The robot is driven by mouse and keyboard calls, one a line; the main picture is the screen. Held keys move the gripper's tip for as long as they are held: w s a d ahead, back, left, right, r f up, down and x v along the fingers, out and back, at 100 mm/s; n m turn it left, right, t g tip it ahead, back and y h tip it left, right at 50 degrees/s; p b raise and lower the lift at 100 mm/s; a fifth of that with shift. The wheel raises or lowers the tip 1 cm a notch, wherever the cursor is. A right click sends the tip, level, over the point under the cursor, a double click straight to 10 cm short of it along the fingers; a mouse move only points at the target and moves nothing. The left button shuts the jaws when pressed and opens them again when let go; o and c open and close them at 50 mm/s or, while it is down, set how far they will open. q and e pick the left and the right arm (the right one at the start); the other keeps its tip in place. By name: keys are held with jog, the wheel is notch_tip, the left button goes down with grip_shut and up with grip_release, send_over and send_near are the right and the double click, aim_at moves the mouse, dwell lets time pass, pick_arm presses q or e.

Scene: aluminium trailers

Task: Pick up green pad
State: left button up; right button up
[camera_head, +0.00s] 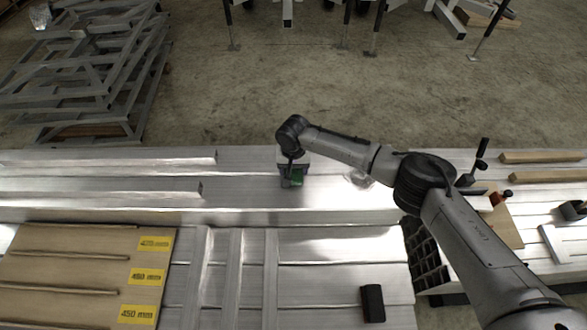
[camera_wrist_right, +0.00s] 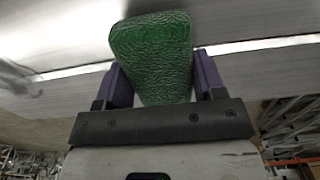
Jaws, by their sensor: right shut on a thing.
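The green pad (camera_wrist_right: 152,52) has a textured surface and sits between the two purple fingers of my right gripper (camera_wrist_right: 163,82) in the right wrist view. The fingers are shut on its sides. In the head view the green pad (camera_head: 297,177) shows as a small patch beneath my right gripper (camera_head: 293,172), over the aluminium surface (camera_head: 340,185). Whether the pad touches that surface is hard to tell. My left gripper is not in view.
Aluminium bars (camera_head: 100,188) lie at the left. A wooden board (camera_head: 60,270) with yellow size labels is at the front left. A black block (camera_head: 372,303) lies at the front. Stacked metal frames (camera_head: 95,75) stand on the floor behind. Wooden strips (camera_head: 545,157) lie at the right.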

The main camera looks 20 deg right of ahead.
aim_at(300, 170)
notch_tip(300, 170, up, 3)
jog(key=shift+p, duration=0.55)
jog(key=shift+s+d+r+p, duration=0.4)
jog(key=shift+d+r, duration=0.05)
jog(key=shift+r, duration=0.15)
jog(key=shift+s+d+r+p, duration=0.35)
jog(key=shift+s+d+r, duration=0.05)
jog(key=shift+r, duration=0.15)
jog(key=s+d+r+p, duration=0.2)
jog(key=s+d+r, duration=0.3)
jog(key=s+d, duration=0.1)
jog(key=shift+s+p, duration=0.4)
jog(key=shift+s, duration=0.15)
